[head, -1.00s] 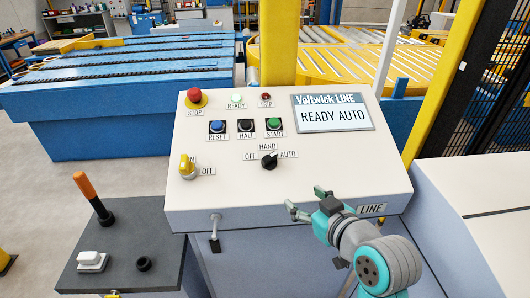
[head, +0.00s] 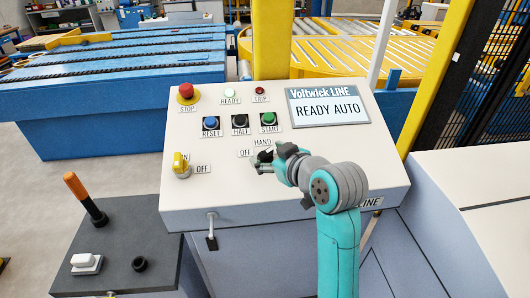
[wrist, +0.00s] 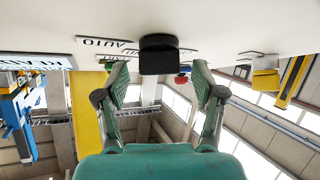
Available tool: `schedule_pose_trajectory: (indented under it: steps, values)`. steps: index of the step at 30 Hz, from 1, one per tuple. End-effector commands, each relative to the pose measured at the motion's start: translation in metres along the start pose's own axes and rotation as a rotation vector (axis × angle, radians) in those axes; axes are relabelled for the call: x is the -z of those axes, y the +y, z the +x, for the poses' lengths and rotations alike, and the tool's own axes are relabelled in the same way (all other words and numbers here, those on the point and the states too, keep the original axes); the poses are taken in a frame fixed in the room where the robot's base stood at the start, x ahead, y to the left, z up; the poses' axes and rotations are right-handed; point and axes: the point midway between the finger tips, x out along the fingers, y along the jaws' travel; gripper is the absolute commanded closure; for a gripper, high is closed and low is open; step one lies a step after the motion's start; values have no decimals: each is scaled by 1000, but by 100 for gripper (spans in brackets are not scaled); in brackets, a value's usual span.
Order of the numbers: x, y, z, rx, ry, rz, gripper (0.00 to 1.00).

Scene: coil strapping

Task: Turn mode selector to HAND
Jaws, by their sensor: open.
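The mode selector is a black knob (head: 265,155) on the sloped panel, with labels HAND (head: 263,142) above and OFF (head: 245,153) at its left. My gripper (head: 272,159) is at the knob and partly covers it in the head view, along with the AUTO label. In the wrist view the black knob (wrist: 158,52) lies centred ahead of the two spread fingers of my gripper (wrist: 160,74), with visible gaps on both sides. The fingers are open. The knob's pointing direction cannot be told now. The display (head: 329,106) reads READY AUTO.
RESET (head: 210,123), HALT (head: 240,121) and START (head: 268,119) buttons sit just above the selector. A red STOP button (head: 186,93) and a yellow key switch (head: 181,164) are at the left. An orange-handled lever (head: 84,197) stands on the grey side box.

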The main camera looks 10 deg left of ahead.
Motion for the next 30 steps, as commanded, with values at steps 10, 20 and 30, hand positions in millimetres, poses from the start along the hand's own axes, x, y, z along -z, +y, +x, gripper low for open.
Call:
schedule_pose_trajectory:
  steps: [10, 20, 30]
  values:
    - [0, 0, 23, -1, 1, 0, 31]
    - [0, 0, 23, -1, 1, 0, 59]
    - [0, 1, 23, 6, 1, -6, 92]
